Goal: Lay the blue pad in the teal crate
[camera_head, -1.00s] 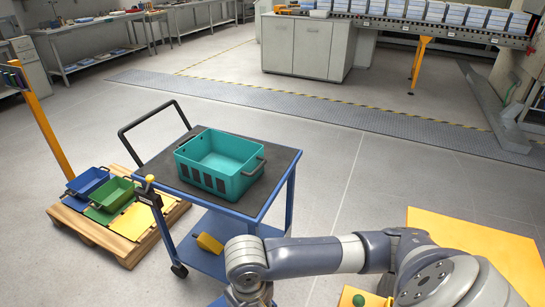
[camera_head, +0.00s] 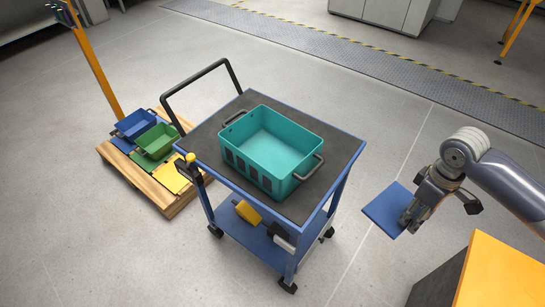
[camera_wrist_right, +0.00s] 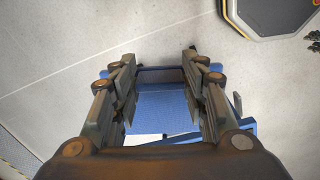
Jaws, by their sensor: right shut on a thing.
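The teal crate (camera_head: 272,125) stands upright and empty on the dark top of a blue cart, left of centre in the head view. My right gripper (camera_head: 408,216) is to the right of the cart, shut on the flat blue pad (camera_head: 382,208). The pad is held by one side, tilted, in the air over the floor, apart from the crate and cart. In the right wrist view a blue surface (camera_wrist_right: 165,110) shows between the fingers; the jaws hide part of it. My left gripper is not in view.
The blue cart (camera_head: 340,158) has a black handle and a lower shelf with a yellow item (camera_head: 247,212). A wooden pallet (camera_head: 150,198) with blue and green bins stands left. A yellow-topped surface (camera_head: 505,275) is at the lower right. Open floor separates cart and gripper.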

